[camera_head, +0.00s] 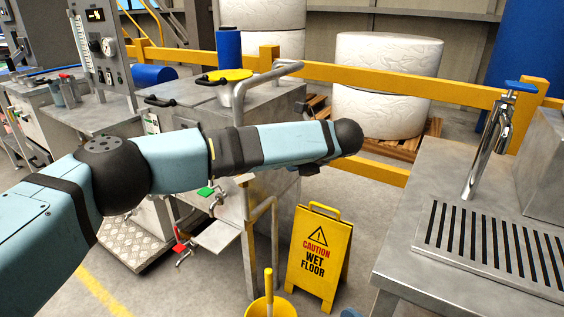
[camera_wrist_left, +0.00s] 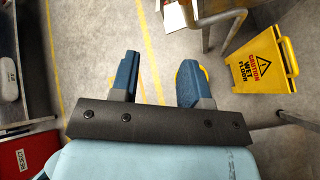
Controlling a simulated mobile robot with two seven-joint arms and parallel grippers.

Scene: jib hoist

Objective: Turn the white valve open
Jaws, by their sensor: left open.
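I cannot pick out a white valve in either view. In the head view, a green-handled valve (camera_head: 206,191) and a red-handled valve (camera_head: 180,248) sit on the steel machine below my left arm. A tap with a blue handle (camera_head: 521,87) stands on the right steel counter. My left gripper (camera_wrist_left: 160,82) shows in the left wrist view, its two blue fingers apart and nothing between them, above the grey floor. In the head view my left arm crosses the middle, and its gripper does not show. My right gripper is not in view.
A yellow wet-floor sign (camera_head: 319,255) stands on the floor, also in the wrist view (camera_wrist_left: 262,66). A yellow bucket (camera_head: 270,307) is nearby. The steel counter (camera_head: 420,200) with a slotted grate is at right. A yellow rail (camera_head: 390,80) runs behind. A red box (camera_wrist_left: 22,157) is lower left in the wrist view.

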